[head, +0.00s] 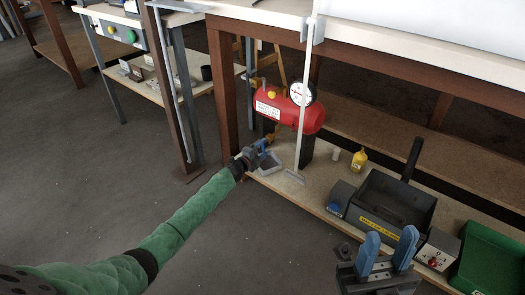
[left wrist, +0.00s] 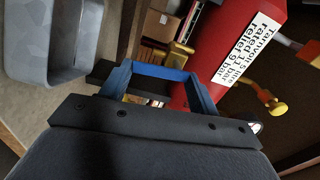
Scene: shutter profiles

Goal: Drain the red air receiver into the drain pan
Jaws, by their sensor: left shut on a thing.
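The red air receiver (head: 288,110) stands on the lower shelf, with a white label and a round gauge (head: 302,93). It also shows in the left wrist view (left wrist: 205,50). My left gripper (head: 266,143) is low at its left end. Its blue fingers (left wrist: 158,78) are shut on the drain valve, beside brass-coloured parts (left wrist: 180,50) under the receiver; the grip itself is mostly hidden. The grey drain pan (head: 271,164) lies on the shelf below; it shows at upper left in the left wrist view (left wrist: 60,72). My right gripper (head: 391,238) is open and empty at lower right.
A yellow bottle (head: 359,160), a black open bin (head: 392,200) with a yellow label, and a green crate (head: 492,258) stand to the right on the shelf. A pale upright post (head: 305,90) stands before the receiver. Brown table legs (head: 222,85) stand at left.

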